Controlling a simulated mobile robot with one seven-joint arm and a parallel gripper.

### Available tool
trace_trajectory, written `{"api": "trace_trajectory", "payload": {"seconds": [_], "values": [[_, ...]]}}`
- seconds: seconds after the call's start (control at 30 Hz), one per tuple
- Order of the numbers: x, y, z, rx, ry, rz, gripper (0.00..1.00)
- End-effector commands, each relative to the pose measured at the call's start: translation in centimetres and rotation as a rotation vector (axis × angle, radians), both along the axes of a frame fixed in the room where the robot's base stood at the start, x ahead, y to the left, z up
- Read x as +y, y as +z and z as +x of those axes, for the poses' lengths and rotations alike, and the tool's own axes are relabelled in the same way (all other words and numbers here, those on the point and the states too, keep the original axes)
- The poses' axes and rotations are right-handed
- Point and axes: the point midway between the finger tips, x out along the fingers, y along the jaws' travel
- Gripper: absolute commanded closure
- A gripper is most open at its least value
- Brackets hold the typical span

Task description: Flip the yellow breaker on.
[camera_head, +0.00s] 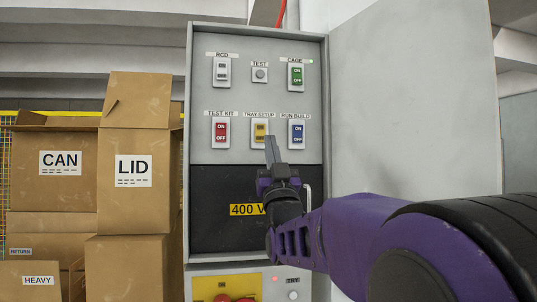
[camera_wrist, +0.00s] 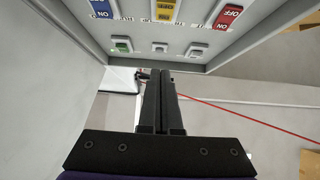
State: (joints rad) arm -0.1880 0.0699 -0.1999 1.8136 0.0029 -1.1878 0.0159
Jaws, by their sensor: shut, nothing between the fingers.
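The yellow breaker (camera_head: 260,130), labelled TRAY SETUP, sits in the middle of the panel's lower row, between a red and a blue breaker. Its switch position is too small to tell. It also shows at the top edge of the wrist view (camera_wrist: 164,9), upside down and partly cut off. My gripper (camera_head: 271,150) is shut and empty, its fingertips pointing up just below and right of the yellow breaker in the head view. In the wrist view the closed fingers (camera_wrist: 160,78) appear apart from the breaker. I cannot tell the exact gap to the panel.
The red breaker (camera_head: 221,132) and blue breaker (camera_head: 296,133) flank the yellow one. The green breaker (camera_head: 296,76), a TEST button (camera_head: 260,74) and RCD switch (camera_head: 222,72) are above. The open cabinet door (camera_head: 415,100) stands right. Cardboard boxes (camera_head: 135,190) are stacked left.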

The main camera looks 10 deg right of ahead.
Motion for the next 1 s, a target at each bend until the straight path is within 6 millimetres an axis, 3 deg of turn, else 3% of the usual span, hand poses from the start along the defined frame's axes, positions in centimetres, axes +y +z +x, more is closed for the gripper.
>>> {"api": "trace_trajectory", "payload": {"seconds": [0.3, 1.0], "values": [[0.0, -1.7, -2.1, 0.0, 0.0, 0.0, 1.0], [-0.7, -1.1, -1.5, 0.02, -0.041, -0.023, 1.0]]}}
